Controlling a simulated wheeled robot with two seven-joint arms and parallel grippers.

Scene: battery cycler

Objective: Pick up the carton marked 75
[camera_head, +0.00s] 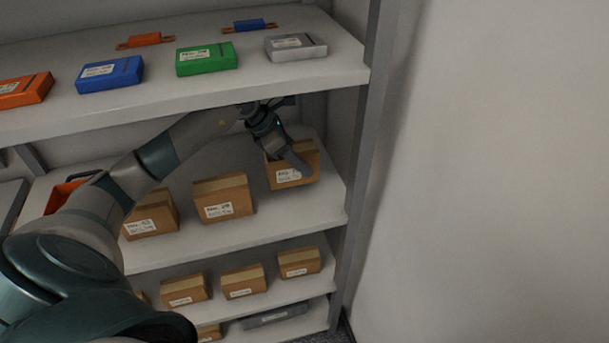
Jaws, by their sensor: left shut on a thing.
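My left gripper (282,150) reaches under the upper shelf and is shut on a brown carton (291,171) at the right end of the middle shelf. One finger lies across the carton's front, next to its white label. The label is too small to read. I cannot tell whether this carton touches the shelf. Two more labelled cartons stand to its left, a middle one (223,198) and a left one (151,215); the left one is partly hidden by my arm. I cannot read which carton is marked 75. My right gripper is not in view.
The upper shelf (340,67) is close above my forearm and holds orange, blue, green (206,60) and grey packs. The lower shelf (265,292) holds several smaller cartons. An upright post (368,130) and a bare wall (490,170) are on the right.

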